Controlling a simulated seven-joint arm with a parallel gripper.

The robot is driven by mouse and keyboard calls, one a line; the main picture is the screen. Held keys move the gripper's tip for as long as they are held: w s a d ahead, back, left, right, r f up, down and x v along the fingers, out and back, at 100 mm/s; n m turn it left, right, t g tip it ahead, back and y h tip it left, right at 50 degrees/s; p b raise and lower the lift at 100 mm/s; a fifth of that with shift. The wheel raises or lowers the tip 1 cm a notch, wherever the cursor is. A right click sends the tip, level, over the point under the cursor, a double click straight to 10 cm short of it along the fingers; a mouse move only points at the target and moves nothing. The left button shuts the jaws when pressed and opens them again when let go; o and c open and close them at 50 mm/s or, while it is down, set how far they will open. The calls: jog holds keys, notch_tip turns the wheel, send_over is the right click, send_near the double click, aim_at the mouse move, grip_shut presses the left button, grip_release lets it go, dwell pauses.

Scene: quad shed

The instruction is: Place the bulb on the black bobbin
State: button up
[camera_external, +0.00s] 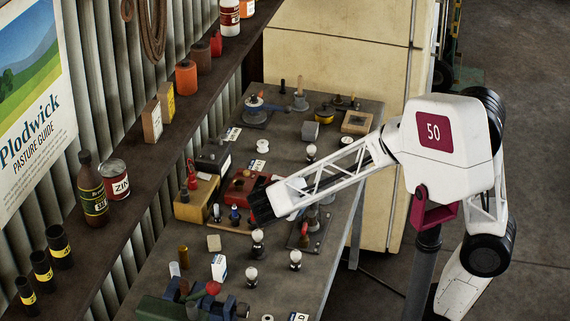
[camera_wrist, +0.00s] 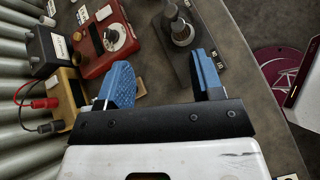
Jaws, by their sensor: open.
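Several bulbs with pale round tops stand on the bench in the external view. One bulb (camera_external: 258,242) is just below my gripper, with another bulb (camera_external: 295,260) to its right and a third bulb (camera_external: 252,277) nearer the front. Two more are farther back. I cannot pick out the black bobbin with certainty. My gripper (camera_external: 240,212) is over the middle of the bench, pointing left. In the wrist view my gripper (camera_wrist: 163,62) has its blue fingers wide apart, with nothing held between them. The arm hides part of the bench.
A red box (camera_external: 242,184) and a yellow block (camera_external: 196,197) with leads lie beyond my gripper. A dark board (camera_wrist: 204,68) with a round fitting lies near the right finger. A shelf (camera_external: 128,172) runs along the left.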

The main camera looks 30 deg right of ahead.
jog(key=s+d+r+m+g+y, duration=0.2)
jog(key=s+d+m+y, duration=0.2)
jog(key=s+d+m, duration=0.4)
jog(key=s+d+r+m+g+y, duration=0.1)
jog(key=s+d+r+m+y, duration=0.2)
jog(key=s+d+m, duration=0.6)
jog(key=d+m+y, duration=0.1)
jog(key=d+m, duration=0.2)
jog(key=m, duration=0.2)
jog(key=shift+s+d+g+y, duration=0.25)
jog(key=shift+d+g+y, duration=0.05)
jog(key=shift+g+y, duration=0.1)
